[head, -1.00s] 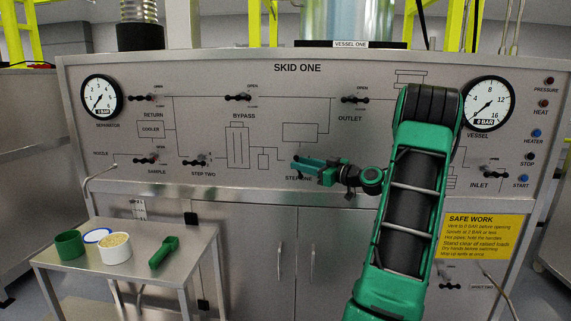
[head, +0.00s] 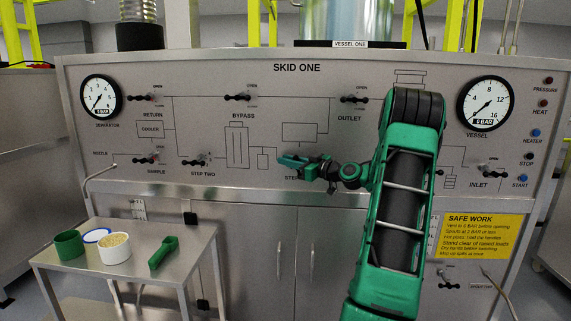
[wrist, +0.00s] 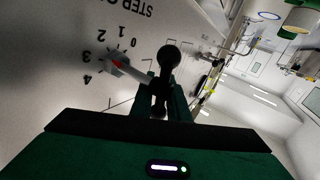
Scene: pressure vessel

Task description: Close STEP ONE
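The STEP ONE valve (wrist: 116,62) is on the grey panel, seen at a slant in the wrist view. It has a grey hub with a red mark and a scale from 0 to 4; the mark lies on the side of the higher numbers. A black ball-ended handle (wrist: 170,58) stands out at the fingertips. My gripper (head: 282,160) is at the panel over the STEP ONE label and hides most of the valve in the head view. In the wrist view its fingers (wrist: 168,88) look apart, either side of the handle's line; contact cannot be made out.
The STEP TWO handle (head: 196,162) is to the left on the same panel, and the OUTLET handle (head: 354,98) is above right. A side table (head: 75,275) with cups and a green scoop (head: 163,252) stands at lower left. Free room lies before the cabinet doors.

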